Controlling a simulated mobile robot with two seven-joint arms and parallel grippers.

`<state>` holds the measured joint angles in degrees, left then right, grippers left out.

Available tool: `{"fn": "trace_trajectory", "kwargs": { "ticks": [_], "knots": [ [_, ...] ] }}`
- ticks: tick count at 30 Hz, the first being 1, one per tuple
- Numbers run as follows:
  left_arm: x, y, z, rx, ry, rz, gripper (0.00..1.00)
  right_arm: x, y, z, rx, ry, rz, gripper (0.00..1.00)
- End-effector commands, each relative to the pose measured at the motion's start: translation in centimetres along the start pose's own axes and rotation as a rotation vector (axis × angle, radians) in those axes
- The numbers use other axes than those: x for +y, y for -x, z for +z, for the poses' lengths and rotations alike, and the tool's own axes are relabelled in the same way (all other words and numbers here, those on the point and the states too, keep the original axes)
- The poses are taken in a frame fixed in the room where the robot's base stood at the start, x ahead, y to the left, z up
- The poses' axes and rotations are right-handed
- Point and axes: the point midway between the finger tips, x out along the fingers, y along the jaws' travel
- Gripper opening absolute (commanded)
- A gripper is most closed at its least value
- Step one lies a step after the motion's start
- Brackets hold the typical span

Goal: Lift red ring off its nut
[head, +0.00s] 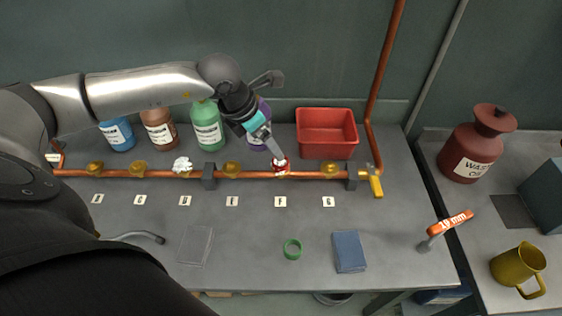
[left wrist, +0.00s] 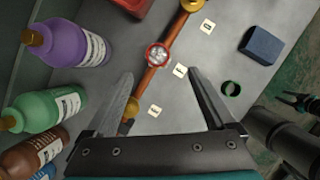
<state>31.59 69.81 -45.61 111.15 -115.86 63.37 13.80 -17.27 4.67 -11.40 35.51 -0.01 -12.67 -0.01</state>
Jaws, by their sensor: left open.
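The red ring (head: 280,168) sits around a whitish nut on the copper pipe, above the tag marked F. In the left wrist view the red ring (left wrist: 158,57) encircles the pale, rough-looking nut (left wrist: 158,58). My left gripper (head: 277,155) points down at the ring from behind and above. In the left wrist view my left gripper (left wrist: 160,76) is open and empty, with its fingertips spread to either side of the pipe and the ring just beyond them. I cannot tell the exact height of the tips above it.
The copper pipe (head: 258,173) carries several brass nuts. Bottles, including a green one (head: 207,125), and a red bin (head: 327,131) stand behind it. A green ring (head: 292,249), a blue block (head: 348,251) and a 20 mm wrench (head: 446,228) lie in front.

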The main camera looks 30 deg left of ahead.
Motion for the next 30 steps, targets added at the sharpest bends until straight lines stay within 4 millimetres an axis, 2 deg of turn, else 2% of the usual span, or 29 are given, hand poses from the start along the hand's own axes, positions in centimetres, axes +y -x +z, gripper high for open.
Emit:
{"fn": "trace_trajectory", "kwargs": {
  "ticks": [3, 6, 14, 24, 30],
  "knots": [
    [-0.1, -2.5, 0.0, 0.000, 0.003, -0.004, 0.89, 0.0, 0.1, 0.1, -0.001, 0.000, 0.000, 0.50],
    [-0.1, -3.9, 0.1, -0.001, 0.002, -0.003, 0.89, 0.0, 0.1, 0.1, -0.001, 0.001, -0.001, 0.50],
    [0.0, -5.4, 0.0, -0.002, 0.001, -0.004, 0.89, -0.1, 0.2, 0.0, -0.001, 0.001, -0.001, 0.50],
    [0.4, -9.4, -0.2, -0.002, 0.002, -0.004, 0.89, -0.1, 0.3, 0.0, 0.001, 0.002, -0.001, 0.50],
    [0.4, -10.1, -0.2, -0.003, 0.000, -0.003, 0.89, -0.1, 0.3, -0.1, 0.001, 0.001, -0.002, 0.50]
  ]
}}
